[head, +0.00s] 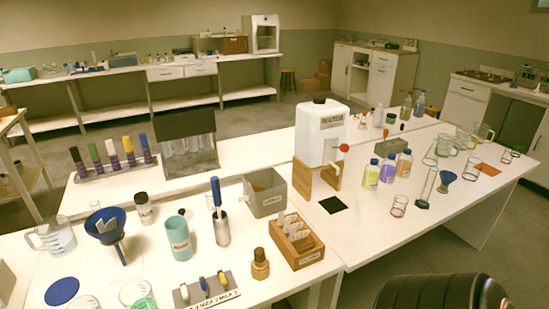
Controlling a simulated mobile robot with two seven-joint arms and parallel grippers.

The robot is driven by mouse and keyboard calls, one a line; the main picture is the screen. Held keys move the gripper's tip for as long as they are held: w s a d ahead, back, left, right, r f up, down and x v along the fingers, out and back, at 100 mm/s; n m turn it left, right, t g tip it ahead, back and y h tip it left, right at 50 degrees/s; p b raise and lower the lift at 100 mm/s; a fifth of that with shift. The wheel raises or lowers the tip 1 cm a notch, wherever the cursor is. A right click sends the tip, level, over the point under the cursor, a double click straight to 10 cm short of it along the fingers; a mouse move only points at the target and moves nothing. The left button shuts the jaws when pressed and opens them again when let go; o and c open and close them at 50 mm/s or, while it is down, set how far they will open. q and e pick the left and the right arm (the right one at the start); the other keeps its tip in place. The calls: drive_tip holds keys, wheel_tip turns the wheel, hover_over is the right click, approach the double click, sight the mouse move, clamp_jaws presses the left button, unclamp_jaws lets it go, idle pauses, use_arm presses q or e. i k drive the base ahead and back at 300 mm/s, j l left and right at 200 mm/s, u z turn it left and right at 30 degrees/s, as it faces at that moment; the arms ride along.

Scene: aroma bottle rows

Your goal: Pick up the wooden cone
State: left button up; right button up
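A small brown wooden piece (260,265), wider at the bottom and narrower at the top, stands upright near the front edge of the white table. It is the only thing in view that looks like the wooden cone; its exact shape is too small to tell. It stands apart from the things around it. Neither of my grippers shows in the head view. A dark rounded part at the bottom right looks like one of my arm links.
A wooden tray (303,248) with white pieces stands right of the brown piece. A rack with coloured pieces (205,291) is left, a metal cup with a blue-handled tool (221,229) behind. A grey bin (268,206) and white jug (321,140) stand farther back.

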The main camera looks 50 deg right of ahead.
sight(260, 263)
drive_tip(key=k+l+z, duration=0.1)
drive_tip(key=z, duration=1.25)
drive_tip(key=i+l, duration=0.05)
